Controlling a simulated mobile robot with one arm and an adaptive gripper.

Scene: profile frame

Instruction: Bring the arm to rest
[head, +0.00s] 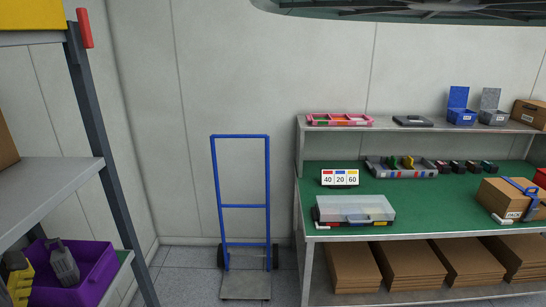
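Neither my arm nor my gripper shows clearly in the head view. I cannot tell from this frame where the gripper is, or whether it is open or shut.
A blue hand truck (241,206) stands against the wall. A green-topped workbench (415,187) at right bears a clear case (354,209), a number sign (340,178) and a carton (507,197). A shelf rack (40,192) with a purple bin (99,268) is at left. Floor (190,272) beside the truck is clear.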

